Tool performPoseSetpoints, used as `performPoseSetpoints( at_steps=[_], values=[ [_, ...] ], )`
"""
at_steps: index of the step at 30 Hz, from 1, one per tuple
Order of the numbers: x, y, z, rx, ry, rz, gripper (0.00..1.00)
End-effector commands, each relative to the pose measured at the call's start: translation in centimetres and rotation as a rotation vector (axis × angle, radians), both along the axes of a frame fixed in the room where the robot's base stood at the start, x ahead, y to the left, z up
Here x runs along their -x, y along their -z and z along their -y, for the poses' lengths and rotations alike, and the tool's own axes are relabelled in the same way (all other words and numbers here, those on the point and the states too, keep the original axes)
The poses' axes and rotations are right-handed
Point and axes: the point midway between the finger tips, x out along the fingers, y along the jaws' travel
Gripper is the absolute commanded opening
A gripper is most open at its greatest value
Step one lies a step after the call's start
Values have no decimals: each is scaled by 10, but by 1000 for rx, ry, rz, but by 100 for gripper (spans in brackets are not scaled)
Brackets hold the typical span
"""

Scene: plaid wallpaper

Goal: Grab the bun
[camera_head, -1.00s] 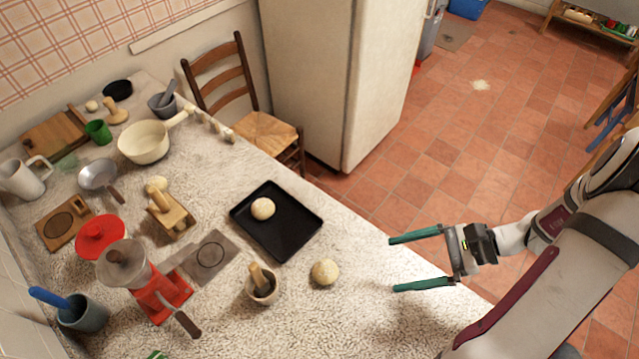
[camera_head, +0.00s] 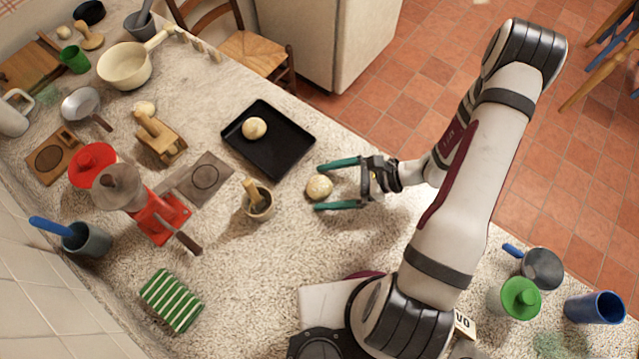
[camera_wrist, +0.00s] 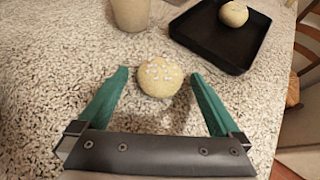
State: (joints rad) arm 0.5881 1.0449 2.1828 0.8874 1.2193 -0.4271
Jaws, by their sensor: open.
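A round pale bun (camera_head: 319,187) sits on the speckled counter. In the wrist view the bun (camera_wrist: 160,77) has light flecks on top and lies at the tips of my open fingers. My gripper (camera_head: 317,187) is open, with one green finger on each side of the bun; the wrist view also shows both fingers of it (camera_wrist: 158,72). I cannot tell whether either finger touches the bun. A second round bun (camera_head: 254,128) lies on a black tray (camera_head: 290,150), and it also shows in the wrist view (camera_wrist: 233,14).
A mortar with pestle (camera_head: 257,203) stands left of the nearer bun. The black tray lies just beyond it. A red grinder (camera_head: 160,215) and a green striped cloth (camera_head: 172,299) are further left. The counter edge runs along the right.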

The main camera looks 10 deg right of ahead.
Motion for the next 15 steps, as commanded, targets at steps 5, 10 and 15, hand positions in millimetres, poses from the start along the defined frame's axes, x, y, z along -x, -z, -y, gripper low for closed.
performPoseSetpoints(
  at_steps=[5, 10, 15],
  values=[
    [0, 0, 0, 0, 0, 0, 89],
    [0, 0, 1, -1, 0, 0, 59],
    [0, -1, 1, -1, 0, 0, 28]
  ],
)
